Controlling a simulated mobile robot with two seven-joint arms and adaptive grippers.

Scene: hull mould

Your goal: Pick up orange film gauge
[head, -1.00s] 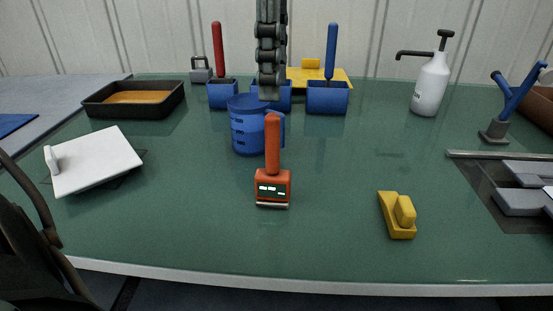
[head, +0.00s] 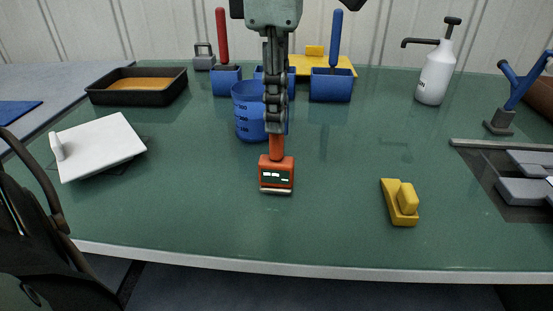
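The orange film gauge (head: 277,174) stands upright in the middle of the green table, with a small dark display on its front. Its handle points up. My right gripper is not in view.
A blue measuring jug (head: 249,112) stands just behind the gauge. A yellow block-like tool (head: 400,203) lies to the right, and a white board (head: 101,148) to the left. Blue holders (head: 331,86), a black tray (head: 138,86) and a white pump bottle (head: 436,74) stand further back.

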